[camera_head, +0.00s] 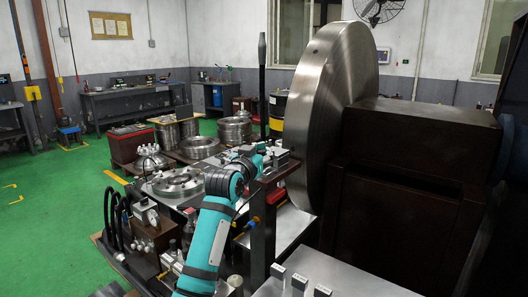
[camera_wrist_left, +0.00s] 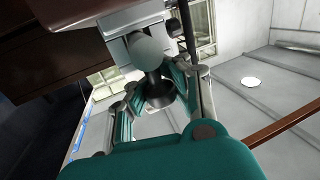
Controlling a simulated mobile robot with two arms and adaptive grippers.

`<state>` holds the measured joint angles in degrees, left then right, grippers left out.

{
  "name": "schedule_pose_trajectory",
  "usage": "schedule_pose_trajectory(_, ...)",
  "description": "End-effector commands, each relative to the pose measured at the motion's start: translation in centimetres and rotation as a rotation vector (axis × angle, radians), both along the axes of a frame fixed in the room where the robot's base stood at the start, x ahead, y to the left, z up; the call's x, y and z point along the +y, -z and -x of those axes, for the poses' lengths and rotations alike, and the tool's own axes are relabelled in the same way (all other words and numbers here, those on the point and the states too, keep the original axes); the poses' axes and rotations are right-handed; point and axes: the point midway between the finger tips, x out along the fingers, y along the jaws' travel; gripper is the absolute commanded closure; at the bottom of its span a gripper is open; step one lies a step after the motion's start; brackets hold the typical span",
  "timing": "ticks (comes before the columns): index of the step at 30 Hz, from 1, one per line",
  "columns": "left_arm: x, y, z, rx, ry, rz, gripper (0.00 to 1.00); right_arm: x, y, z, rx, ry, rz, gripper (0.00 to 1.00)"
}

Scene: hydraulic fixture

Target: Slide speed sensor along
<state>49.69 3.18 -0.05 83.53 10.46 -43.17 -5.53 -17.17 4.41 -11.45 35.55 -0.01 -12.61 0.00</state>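A speed-sensor-like part, a grey cylinder (camera_wrist_left: 148,48) with a dark flared end (camera_wrist_left: 158,90), hangs from a light grey block (camera_wrist_left: 130,22) in the left wrist view. My left gripper (camera_wrist_left: 158,76) has its teal-and-grey fingers on either side of the dark end. I cannot tell whether they touch it. In the head view my left gripper (camera_head: 265,155) is at the small fixture beside the big steel disc (camera_head: 330,90), and the sensor is too small to make out there. My right gripper is not in view.
A dark brown housing (camera_head: 410,180) stands right of the disc. A dark upright rod (camera_head: 262,90) rises behind my gripper. Stacked metal rings (camera_head: 234,130) and a gauge block with hoses (camera_head: 150,222) stand to the left. The green floor (camera_head: 50,205) at left is mostly clear.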

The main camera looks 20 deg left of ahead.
Motion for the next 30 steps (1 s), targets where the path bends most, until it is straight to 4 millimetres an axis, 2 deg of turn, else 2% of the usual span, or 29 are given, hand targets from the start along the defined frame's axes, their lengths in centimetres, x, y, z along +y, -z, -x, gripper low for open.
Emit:
schedule_pose_trajectory(2, -0.17, 0.02, 0.39, 0.009, 0.006, 0.000, 1.00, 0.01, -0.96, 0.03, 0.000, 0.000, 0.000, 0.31)
schedule_pose_trajectory(9, -0.24, 0.77, 0.46, 0.016, 0.008, 0.001, 1.00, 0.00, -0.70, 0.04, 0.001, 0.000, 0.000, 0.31)
schedule_pose_trajectory(20, -0.09, 0.65, 0.44, 0.014, 0.005, 0.000, 0.51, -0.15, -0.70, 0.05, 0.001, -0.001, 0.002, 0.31)
schedule_pose_trajectory(30, 0.02, 0.33, 0.75, 0.007, 0.003, -0.001, 0.51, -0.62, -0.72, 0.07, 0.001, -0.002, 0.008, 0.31)
